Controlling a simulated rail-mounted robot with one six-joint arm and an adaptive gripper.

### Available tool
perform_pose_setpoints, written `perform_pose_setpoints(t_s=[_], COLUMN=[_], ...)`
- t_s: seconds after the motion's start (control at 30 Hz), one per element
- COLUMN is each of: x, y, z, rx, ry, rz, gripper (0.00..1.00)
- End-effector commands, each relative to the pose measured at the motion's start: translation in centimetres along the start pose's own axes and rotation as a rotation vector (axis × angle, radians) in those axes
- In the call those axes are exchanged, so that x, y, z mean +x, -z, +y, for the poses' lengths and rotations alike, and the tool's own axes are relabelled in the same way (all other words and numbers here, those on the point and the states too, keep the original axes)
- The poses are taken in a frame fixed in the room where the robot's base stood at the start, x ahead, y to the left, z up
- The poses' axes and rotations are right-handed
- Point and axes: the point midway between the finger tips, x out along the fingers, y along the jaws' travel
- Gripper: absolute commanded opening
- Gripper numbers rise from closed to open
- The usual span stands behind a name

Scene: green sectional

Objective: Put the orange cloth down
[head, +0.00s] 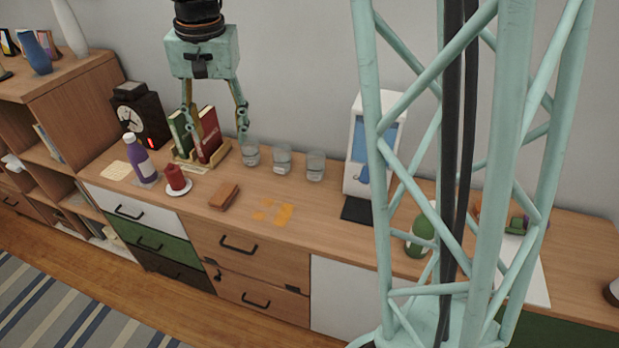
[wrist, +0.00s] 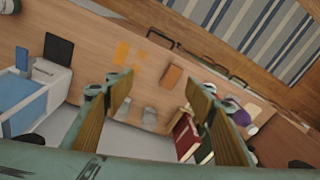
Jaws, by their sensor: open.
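A small orange-brown block-like item, likely the folded orange cloth (head: 224,196), lies on the wooden cabinet top (head: 330,222) near its front edge. It also shows in the wrist view (wrist: 171,76). Flat orange patches (head: 272,211) lie on the top just right of it, and they show in the wrist view (wrist: 123,51). My gripper (head: 215,128) is open, pointing down, with nothing between its fingers. It hangs above the back of the cabinet, over the books and glasses, apart from the orange-brown item.
Three clear glasses (head: 282,160) stand behind the patches. Red and green books (head: 209,136), a red candle (head: 176,178) and a purple bottle (head: 137,156) stand left. A white dispenser (head: 357,140) stands right. My lattice column hides part of the right side.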

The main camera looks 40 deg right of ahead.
Motion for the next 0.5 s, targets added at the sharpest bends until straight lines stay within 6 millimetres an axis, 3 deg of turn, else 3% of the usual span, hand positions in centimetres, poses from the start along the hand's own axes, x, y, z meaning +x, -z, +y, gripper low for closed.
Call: perform_pose_setpoints(t_s=[0.5], x=[-7.4], y=[-6.2], z=[4.3], rx=[-0.147], ry=[0.030], rz=[0.050], gripper=[0.50])
